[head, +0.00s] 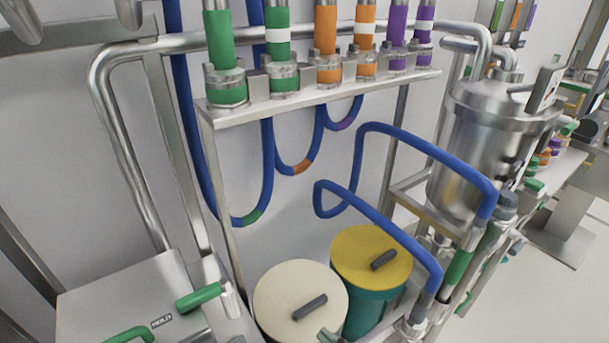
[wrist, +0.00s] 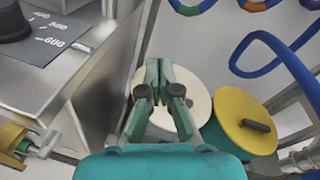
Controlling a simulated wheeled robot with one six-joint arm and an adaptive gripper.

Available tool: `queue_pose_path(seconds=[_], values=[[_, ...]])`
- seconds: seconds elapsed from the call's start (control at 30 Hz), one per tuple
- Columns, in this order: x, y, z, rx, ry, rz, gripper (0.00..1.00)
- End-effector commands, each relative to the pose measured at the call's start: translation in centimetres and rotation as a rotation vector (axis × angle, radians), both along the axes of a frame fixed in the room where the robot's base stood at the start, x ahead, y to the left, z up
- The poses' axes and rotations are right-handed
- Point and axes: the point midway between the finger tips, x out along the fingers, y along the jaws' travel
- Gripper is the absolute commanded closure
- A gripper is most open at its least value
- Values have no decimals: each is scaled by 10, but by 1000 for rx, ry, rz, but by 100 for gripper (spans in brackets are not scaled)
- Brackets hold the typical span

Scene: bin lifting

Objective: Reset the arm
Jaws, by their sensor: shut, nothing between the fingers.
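My gripper (wrist: 160,66) shows in the wrist view, its green fingers closed together at the tips with nothing between them. It is in front of a bin with a cream lid (wrist: 193,95), and covers part of that lid. In the head view only a small part of my gripper (head: 328,336) shows at the bottom edge, beside the cream-lidded bin (head: 285,285). A bin with a yellow lid (head: 360,252) stands right of it; it also shows in the wrist view (wrist: 232,125). Both lids have a dark handle in the head view.
A steel cabinet with green handles (head: 130,300) stands at the left. Blue hoses (head: 400,235) loop above and right of the bins. A steel shelf (head: 320,95) with coloured pipe fittings is above. A steel tank (head: 490,140) stands at the right, with open floor beyond.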

Motion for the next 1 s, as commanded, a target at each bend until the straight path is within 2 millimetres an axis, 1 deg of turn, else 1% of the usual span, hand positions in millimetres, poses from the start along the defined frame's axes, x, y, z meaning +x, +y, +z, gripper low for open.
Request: queue_pose_path(seconds=[0.03,0.17,0.2,0.27,0.3,0.37,0.5,0.63,0.77,0.9,1.0], values=[[-8,-5,-11,-49,-14,-24,100],[-31,-23,-39,-248,-89,-100,100],[-41,-30,-48,-326,-114,-122,100],[-56,-41,-60,-451,-155,-152,100],[-67,-48,-67,-536,-182,-166,100],[-83,-59,-76,-669,-221,-181,100],[-124,-84,-89,-986,-312,-187,100],[-163,-103,-91,-1289,-401,-155,100],[-202,-120,-85,-1592,-495,-86,100],[-242,-131,-70,-1910,-612,23,100],[-268,-136,-56,-2119,-704,117,100]])
